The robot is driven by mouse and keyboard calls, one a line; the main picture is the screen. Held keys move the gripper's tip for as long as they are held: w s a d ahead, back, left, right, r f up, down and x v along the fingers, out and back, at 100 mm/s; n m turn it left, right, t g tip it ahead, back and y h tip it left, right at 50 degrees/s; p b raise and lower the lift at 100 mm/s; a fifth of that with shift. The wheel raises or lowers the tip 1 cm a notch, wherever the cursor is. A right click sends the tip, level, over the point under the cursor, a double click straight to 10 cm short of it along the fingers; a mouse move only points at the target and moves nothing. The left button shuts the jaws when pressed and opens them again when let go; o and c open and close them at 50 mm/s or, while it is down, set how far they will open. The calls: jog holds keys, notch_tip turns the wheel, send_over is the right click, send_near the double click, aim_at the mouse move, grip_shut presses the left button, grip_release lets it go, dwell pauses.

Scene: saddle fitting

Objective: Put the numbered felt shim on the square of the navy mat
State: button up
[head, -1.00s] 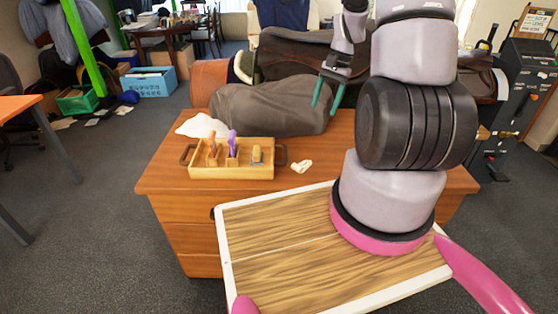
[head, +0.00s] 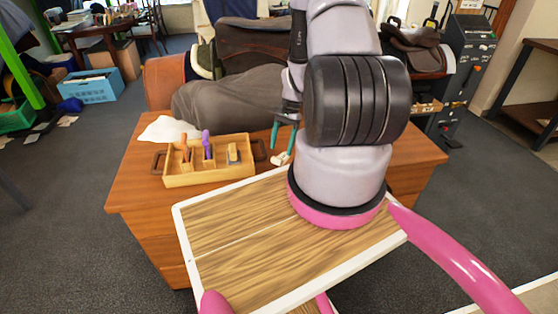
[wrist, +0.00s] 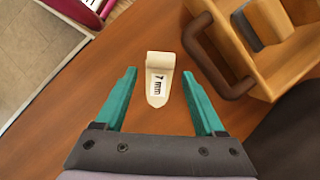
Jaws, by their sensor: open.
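The felt shim is a small cream piece labelled "7 mm" (wrist: 158,86). It lies on the wooden desk, and in the head view the shim (head: 280,159) is just right of the wooden tray. My gripper (head: 283,139) has teal fingers and is open above the shim. In the wrist view the shim shows between and slightly beyond the fingertips, with bare desk on both sides, apart from them. The navy mat is not visible in either current view.
The wooden tray (head: 210,179) with dark handles holds several tools, and one handle lies close beside the shim. A grey-brown covered saddle form (head: 225,108) stands behind it. A white cloth (head: 168,130) lies left. My own wood-topped base is in front.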

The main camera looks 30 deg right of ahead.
aim_at(278, 158)
jog(key=x, duration=0.4)
jog(key=shift+s+a, duration=0.1)
jog(key=shift+a, duration=0.2)
grip_shut()
